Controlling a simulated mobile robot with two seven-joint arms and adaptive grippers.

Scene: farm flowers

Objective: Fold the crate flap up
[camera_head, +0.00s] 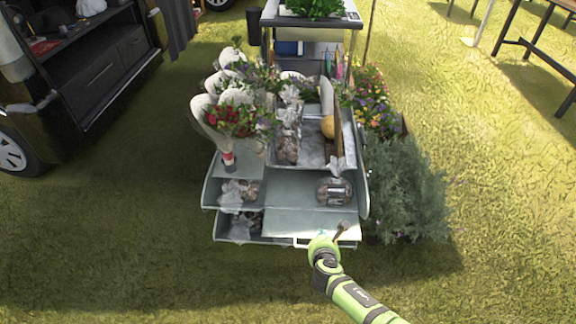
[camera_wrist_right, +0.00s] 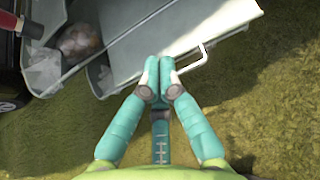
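The crate flap (camera_head: 310,223) is a pale grey panel lying about flat at the front right of the cart's lowest tier. It also shows in the right wrist view (camera_wrist_right: 160,38). A white bar handle (camera_wrist_right: 192,63) is on its front edge. My right gripper (camera_head: 318,240) is at this edge, in front of the handle. In the right wrist view its teal fingers (camera_wrist_right: 158,70) are together, beside the handle's visible end and overlapping the flap edge. The fingers hide part of the handle, so I cannot tell whether they grip it. My left gripper is not in view.
The tiered cart (camera_head: 212,195) carries wrapped bouquets (camera_head: 238,118) and trays of bagged goods (camera_head: 240,190). A leafy bush (camera_head: 408,195) stands close on the right. A dark vehicle (camera_head: 100,70) is at the upper left. The grass in front is clear.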

